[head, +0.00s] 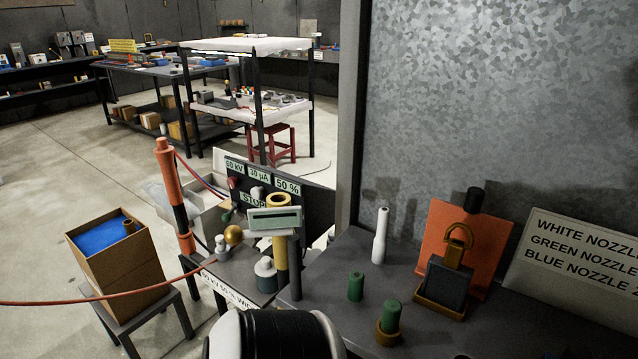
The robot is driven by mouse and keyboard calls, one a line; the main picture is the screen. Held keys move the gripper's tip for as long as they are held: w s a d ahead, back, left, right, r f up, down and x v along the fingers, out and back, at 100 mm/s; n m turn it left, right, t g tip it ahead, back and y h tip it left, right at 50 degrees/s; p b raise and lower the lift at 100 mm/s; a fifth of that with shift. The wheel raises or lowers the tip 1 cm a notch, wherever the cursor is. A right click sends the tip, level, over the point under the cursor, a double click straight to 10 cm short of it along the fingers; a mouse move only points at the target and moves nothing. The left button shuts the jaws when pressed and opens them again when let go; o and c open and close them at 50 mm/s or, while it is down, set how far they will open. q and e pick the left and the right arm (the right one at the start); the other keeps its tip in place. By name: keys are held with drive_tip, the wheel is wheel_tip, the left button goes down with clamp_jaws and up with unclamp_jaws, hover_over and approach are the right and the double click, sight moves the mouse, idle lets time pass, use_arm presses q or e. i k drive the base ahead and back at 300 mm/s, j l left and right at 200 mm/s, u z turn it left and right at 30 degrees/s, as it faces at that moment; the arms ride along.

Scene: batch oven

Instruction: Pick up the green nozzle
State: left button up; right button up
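Two small green cylinders stand upright on the dark table (340,262) at the right. One green cylinder (356,287) stands directly on the tabletop. The other green cylinder (390,316) sits in a brass-coloured ring base (386,336), closer to me. I cannot tell which of them is the green nozzle. A tall white nozzle-shaped piece (380,236) stands behind them. A sign (575,262) at the right lists white, green and blue nozzles, its text cut off at the edge. Neither of my grippers is in view; a black and white part of mine shows at the bottom.
An orange plate (440,225) and a dark block with a brass handle (446,280) stand right of the green cylinders. A grey metal wall (500,90) rises behind. Left are a control panel (300,195), an orange-black post (170,190) and a cardboard box (125,265).

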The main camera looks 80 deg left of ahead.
sight(356, 278)
drive_tip(key=u, duration=0.45)
drive_tip(key=i+u, duration=0.15)
drive_tip(key=u, duration=0.8)
drive_tip(key=i+u, duration=0.15)
drive_tip(key=u, duration=0.8)
drive_tip(key=i+u, duration=0.15)
drive_tip(key=u, duration=0.35)
